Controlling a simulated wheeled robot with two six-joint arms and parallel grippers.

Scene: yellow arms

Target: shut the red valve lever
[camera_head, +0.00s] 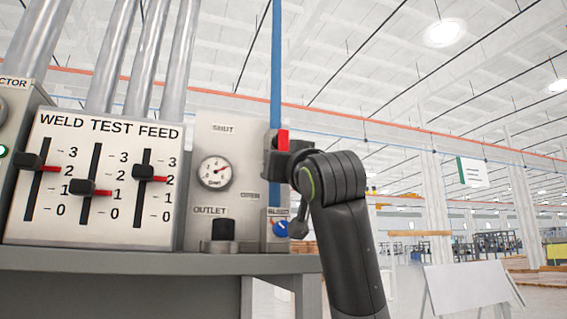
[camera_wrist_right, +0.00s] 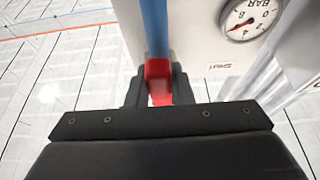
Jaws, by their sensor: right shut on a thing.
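The red valve lever (camera_head: 283,140) shows above my right gripper (camera_head: 279,157) in the head view, in front of the vertical blue pipe (camera_head: 277,60). My right gripper is shut on the lever, with its arm coming up from below. In the right wrist view the red lever (camera_wrist_right: 157,80) sits between the two dark fingers (camera_wrist_right: 156,92), in line with the blue pipe. The lever's lower part and pivot are hidden by the gripper. A SHUT label (camera_head: 223,128) is on the panel's upper part, and another label (camera_head: 250,195) is lower down. My left gripper is not in view.
The grey panel holds a round gauge (camera_head: 215,172), a black outlet knob (camera_head: 223,230) and a blue knob (camera_head: 280,228) under the gripper. A slider board (camera_head: 95,180) stands to the left. The bench (camera_head: 150,262) runs below. Open room lies to the right.

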